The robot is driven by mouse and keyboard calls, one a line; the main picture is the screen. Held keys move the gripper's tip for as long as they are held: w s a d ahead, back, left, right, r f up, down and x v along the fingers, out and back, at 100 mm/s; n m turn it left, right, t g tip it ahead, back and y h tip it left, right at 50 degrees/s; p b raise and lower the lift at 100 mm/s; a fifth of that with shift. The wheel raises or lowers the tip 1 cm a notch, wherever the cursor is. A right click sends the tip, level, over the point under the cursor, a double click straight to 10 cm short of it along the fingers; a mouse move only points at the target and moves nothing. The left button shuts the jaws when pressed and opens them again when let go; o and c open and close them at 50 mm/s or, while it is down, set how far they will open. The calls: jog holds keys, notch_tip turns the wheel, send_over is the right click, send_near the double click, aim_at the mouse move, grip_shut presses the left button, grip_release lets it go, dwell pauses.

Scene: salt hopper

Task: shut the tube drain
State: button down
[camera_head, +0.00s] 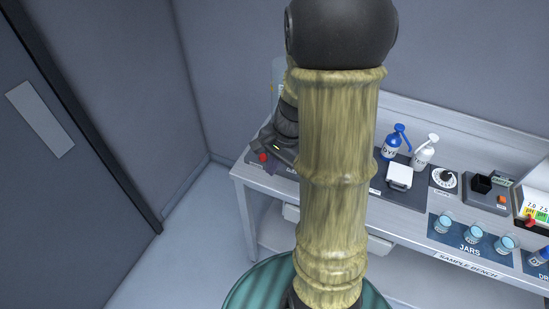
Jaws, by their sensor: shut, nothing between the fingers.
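My arm, in a tan sleeve, fills the middle of the head camera view and hides much of the bench behind it. My gripper (266,146) shows as a dark shape just left of the sleeve, low over the bench's left end. It is shut and empty, and its fingertips are hard to make out. A red round part (263,157) lies right by the gripper; I cannot tell whether they touch or whether it belongs to the drain. A pale, clear upright piece (278,75) shows above, possibly the tube, mostly hidden. The drain's state cannot be seen.
The sample bench (455,262) runs right along the wall. It carries a blue bottle (392,145), a white bottle (424,152), a white-topped device (399,177), a dial (444,179) and jars (473,234). A dark-edged door (60,150) is at left. Floor between is clear.

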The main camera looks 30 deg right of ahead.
jog(key=w+d+f+m+t+y, duration=0.1)
jog(key=w+d+f+m+t, duration=0.1)
jog(key=d+m, duration=0.5)
jog(key=w+d+f+m+t+y+b, duration=0.1)
jog(key=w+d+f+m+t+y, duration=0.1)
jog(key=w+d+m, duration=0.2)
jog(key=d+m, duration=0.3)
jog(key=d, duration=0.1)
jog(key=shift+f+b, duration=0.3)
jog(key=shift+f, duration=0.05)
jog(key=shift+f, duration=0.1)
jog(key=p, duration=0.2)
send_near(266, 160)
notch_tip(266, 160, down, 5)
jog(key=shift+d+r, duration=0.15)
jog(key=shift+w+a+f+p, duration=0.2)
jog(key=shift+w+a+p, duration=0.4)
jog(key=shift+w+a, duration=0.55)
jog(key=shift+w+a+f, duration=0.1)
jog(key=shift+w+f, duration=0.05)
